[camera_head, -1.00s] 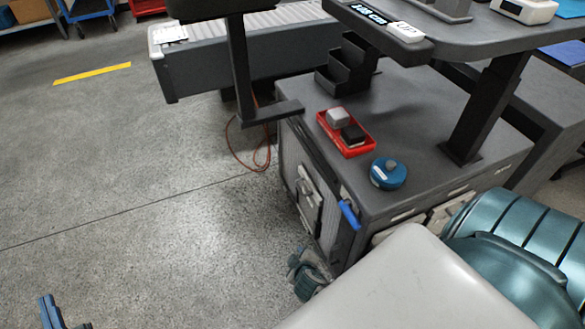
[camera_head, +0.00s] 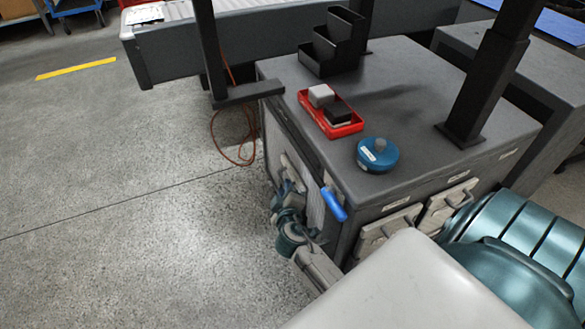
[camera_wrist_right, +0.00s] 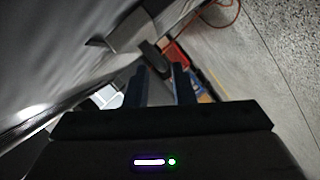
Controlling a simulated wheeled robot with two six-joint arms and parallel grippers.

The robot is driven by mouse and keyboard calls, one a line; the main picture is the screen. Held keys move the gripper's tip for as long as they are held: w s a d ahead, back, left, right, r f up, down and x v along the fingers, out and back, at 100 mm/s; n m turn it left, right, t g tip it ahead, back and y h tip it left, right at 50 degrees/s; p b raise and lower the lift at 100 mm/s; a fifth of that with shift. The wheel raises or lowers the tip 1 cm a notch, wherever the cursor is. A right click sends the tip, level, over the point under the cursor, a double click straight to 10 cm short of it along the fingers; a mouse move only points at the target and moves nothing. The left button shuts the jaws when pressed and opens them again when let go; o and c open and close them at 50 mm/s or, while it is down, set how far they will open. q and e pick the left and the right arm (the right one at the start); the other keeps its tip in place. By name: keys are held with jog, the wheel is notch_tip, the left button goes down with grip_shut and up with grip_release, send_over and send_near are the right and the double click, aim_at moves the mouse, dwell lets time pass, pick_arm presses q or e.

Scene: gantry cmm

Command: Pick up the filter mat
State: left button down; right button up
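I cannot single out the filter mat with certainty. The cabinet's left side has a pale ribbed panel (camera_head: 311,207) set in a dark frame, partly hidden by my right arm. A small pale plate (camera_head: 292,168) shows at that side too, just beyond my right gripper (camera_head: 289,186). In the right wrist view my right gripper (camera_wrist_right: 160,70) has two dark blue fingers standing apart, with no object clearly held between them. Whether it touches the panel cannot be told. My left gripper is out of view.
On the grey cabinet top (camera_head: 410,115) are a red tray (camera_head: 345,131) with two blocks, a blue round lidded thing (camera_head: 378,155) and a black stepped holder (camera_head: 333,42). A blue handle (camera_head: 333,204) juts from the near corner. An orange cable (camera_head: 214,135) hangs left. Floor there is open.

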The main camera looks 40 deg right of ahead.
aim_at(282, 179)
jog(key=x, duration=0.4)
jog(key=shift+w+b, duration=0.35)
jog(key=shift+w, duration=0.15)
grip_shut()
